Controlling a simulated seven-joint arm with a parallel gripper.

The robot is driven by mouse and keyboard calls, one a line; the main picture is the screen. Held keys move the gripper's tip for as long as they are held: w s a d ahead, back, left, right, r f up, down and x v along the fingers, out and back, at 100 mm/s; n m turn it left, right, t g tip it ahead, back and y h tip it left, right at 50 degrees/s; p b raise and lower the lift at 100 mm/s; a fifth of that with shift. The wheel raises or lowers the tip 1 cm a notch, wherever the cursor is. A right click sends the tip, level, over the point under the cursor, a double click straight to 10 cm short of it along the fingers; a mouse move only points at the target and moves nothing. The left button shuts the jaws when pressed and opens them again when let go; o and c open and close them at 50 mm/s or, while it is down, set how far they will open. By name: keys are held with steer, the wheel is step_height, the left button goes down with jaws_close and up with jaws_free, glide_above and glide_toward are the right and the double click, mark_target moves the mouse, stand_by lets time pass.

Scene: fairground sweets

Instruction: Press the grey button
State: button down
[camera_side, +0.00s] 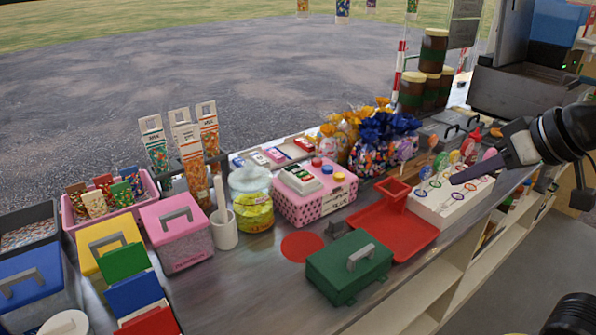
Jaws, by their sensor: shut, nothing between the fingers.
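My gripper (456,179) is at the right, shut and empty. Its dark fingers point left, with the tips over or in front of a white stand (447,208) with coloured rings; I cannot tell the exact height. A pink spotted box (311,206) stands left of it in the middle of the counter. Small round knobs in blue, red and yellow show on its top, beside a pale device with dark keys (301,178). My gripper is well apart from both.
A red tray (408,246) with a raised cup lies between my gripper and the pink box. A green lidded box (349,267) stands in front. Wrapped sweets (372,157) and lollipops stand behind. A red disc (302,247) lies flat on the counter.

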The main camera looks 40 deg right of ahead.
steer(key=w+r+m+t, duration=0.1)
steer(key=w+r, duration=0.3)
steer(key=w, duration=0.3)
steer(key=w+r+m+t, duration=0.1)
steer(key=w+r, duration=0.3)
steer(key=w, duration=0.3)
steer(key=m+g, duration=0.1)
steer(key=m, duration=0.2)
glide_above(300, 174)
step_height(300, 174, down, 15)
steer(key=shift+w+d+f+y, duration=0.25)
steer(key=shift+w+f+y, duration=0.05)
steer(key=shift+w+y, duration=0.1)
steer(key=shift+f, duration=4.4)
steer(key=shift+f, duration=0.2)
steer(key=shift+f, duration=0.15)
